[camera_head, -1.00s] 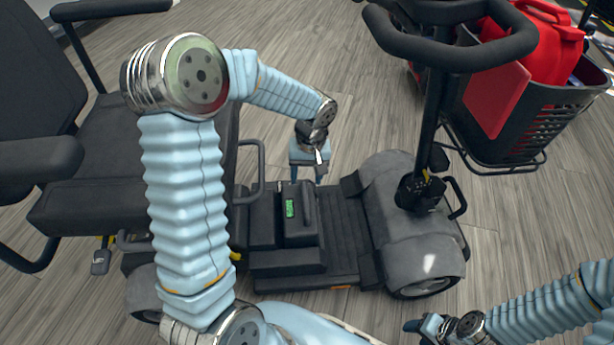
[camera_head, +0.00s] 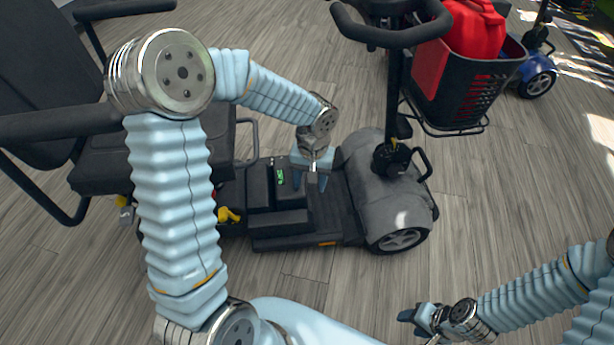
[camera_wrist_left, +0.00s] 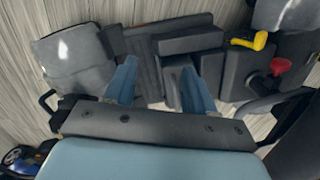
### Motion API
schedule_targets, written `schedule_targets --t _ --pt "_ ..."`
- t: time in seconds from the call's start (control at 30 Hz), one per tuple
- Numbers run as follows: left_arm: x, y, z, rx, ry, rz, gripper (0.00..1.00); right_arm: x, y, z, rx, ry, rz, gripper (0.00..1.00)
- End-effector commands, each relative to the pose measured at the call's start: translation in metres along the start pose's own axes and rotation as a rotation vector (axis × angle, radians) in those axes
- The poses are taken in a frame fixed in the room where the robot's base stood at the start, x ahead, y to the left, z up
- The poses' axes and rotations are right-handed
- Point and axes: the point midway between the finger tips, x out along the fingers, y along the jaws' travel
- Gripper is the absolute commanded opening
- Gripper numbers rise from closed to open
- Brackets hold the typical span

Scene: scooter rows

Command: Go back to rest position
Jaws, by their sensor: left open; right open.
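My left gripper (camera_head: 311,182) is open and empty above the scooter's footboard, beside the black battery box (camera_head: 275,186) with a small green display. In the left wrist view its two blue fingers (camera_wrist_left: 158,85) are spread wide with nothing between them; the footboard (camera_wrist_left: 143,62) and the box lie beyond. My right gripper (camera_head: 413,318) is at the lower right of the head view, over bare floor. It is small there and its fingers hold nothing I can see.
The scooter's black seat (camera_head: 150,160) stands left, its tiller (camera_head: 396,90) and grey front cover (camera_head: 385,200) right. A basket (camera_head: 480,90) with a red canister (camera_head: 474,28) is at the upper right. A blue scooter (camera_head: 538,75) stands behind. The floor in front is clear.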

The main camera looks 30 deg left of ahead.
Motion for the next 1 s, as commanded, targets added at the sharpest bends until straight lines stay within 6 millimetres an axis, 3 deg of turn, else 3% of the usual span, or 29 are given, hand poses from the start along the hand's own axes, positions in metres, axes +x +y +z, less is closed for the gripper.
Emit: schedule_targets --t 0.27,0.37,0.47,0.6,0.7,0.83,1.0 --pt "-0.002 0.002 0.001 0.014 0.001 0.002 0.54 -0.002 -0.001 0.000 0.000 0.000 0.000 0.50" --pt "0.009 0.008 0.006 0.028 -0.012 0.026 0.54 -0.002 -0.001 0.000 -0.001 0.000 0.000 0.50" --pt "0.044 0.030 0.024 0.073 -0.047 0.112 0.54 -0.002 -0.002 0.001 -0.002 -0.002 -0.001 0.50" --pt "0.118 0.075 0.077 0.126 -0.091 0.308 0.54 -0.001 -0.003 0.003 -0.007 -0.007 -0.002 0.50" --pt "0.161 0.093 0.119 0.116 -0.078 0.399 0.54 0.000 -0.004 0.005 -0.010 -0.012 -0.003 0.50" --pt "0.195 0.094 0.157 0.094 -0.034 0.417 0.54 0.001 -0.005 0.007 -0.013 -0.016 -0.004 0.50" --pt "0.213 0.087 0.175 0.084 0.004 0.394 0.54 0.004 -0.005 0.007 -0.016 -0.017 -0.004 0.50"
